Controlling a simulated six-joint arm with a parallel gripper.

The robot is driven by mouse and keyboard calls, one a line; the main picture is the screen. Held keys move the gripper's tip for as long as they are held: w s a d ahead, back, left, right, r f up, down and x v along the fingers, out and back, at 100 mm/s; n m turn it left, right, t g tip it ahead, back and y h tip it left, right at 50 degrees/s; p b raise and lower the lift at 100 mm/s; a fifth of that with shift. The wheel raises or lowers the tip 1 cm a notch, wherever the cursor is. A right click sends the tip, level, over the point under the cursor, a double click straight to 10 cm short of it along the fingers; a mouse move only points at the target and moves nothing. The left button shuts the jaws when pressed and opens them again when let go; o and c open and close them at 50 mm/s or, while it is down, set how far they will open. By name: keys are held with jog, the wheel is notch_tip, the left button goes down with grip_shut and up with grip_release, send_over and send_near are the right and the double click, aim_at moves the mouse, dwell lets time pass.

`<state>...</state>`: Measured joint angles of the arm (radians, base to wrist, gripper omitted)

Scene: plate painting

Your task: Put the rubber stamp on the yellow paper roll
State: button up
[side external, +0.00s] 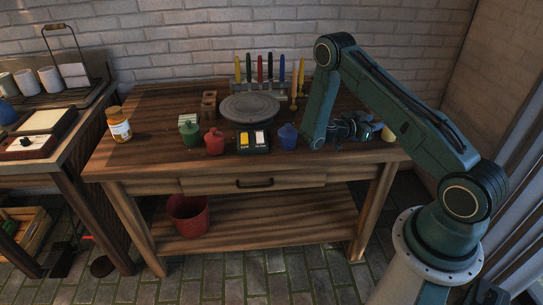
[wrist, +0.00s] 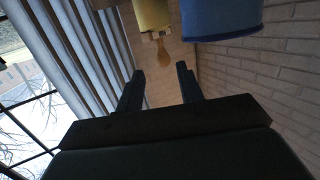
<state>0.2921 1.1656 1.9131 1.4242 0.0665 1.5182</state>
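The yellow paper roll (side external: 388,134) stands at the right end of the table. It also shows at the top of the wrist view (wrist: 152,14). A wooden knobbed piece (wrist: 164,54), which looks like the rubber stamp, shows close to the yellow roll in the wrist view. I cannot tell whether it touches the roll. I cannot make it out in the side view, where my gripper may hide it. My gripper (side external: 366,127) is low over the right of the table, pointing right toward the rolls. In the wrist view its fingers (wrist: 160,82) are apart with nothing between them.
A blue roll (wrist: 222,20) is beside the yellow one. A blue pot (side external: 287,136), a black paint tray (side external: 254,149), a red pot (side external: 214,142) and a green pot (side external: 190,133) stand left of my gripper. A grey turntable (side external: 249,108) and upright tools are behind.

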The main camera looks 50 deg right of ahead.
jog(key=shift+v, duration=1.2)
jog(key=shift+r, duration=0.1)
jog(key=w+a+r+n+t+y, duration=0.1)
jog(key=a+r+n+t+y, duration=0.65)
jog(key=a+r, duration=0.8)
jog(key=s+a+r+n+t+y, duration=0.2)
jog(key=s+a+r+n+y, duration=0.2)
jog(key=a, duration=0.5)
jog(key=s+a+r+n+t+y, duration=0.1)
jog(key=s+a+r+n+y, duration=0.2)
jog(key=s+a+n, duration=0.6)
notch_tip(320, 180, up, 2)
jog(key=shift+r+n+t+y, duration=0.2)
jog(key=shift+n+t+y, duration=0.15)
jog(key=shift+n, duration=0.4)
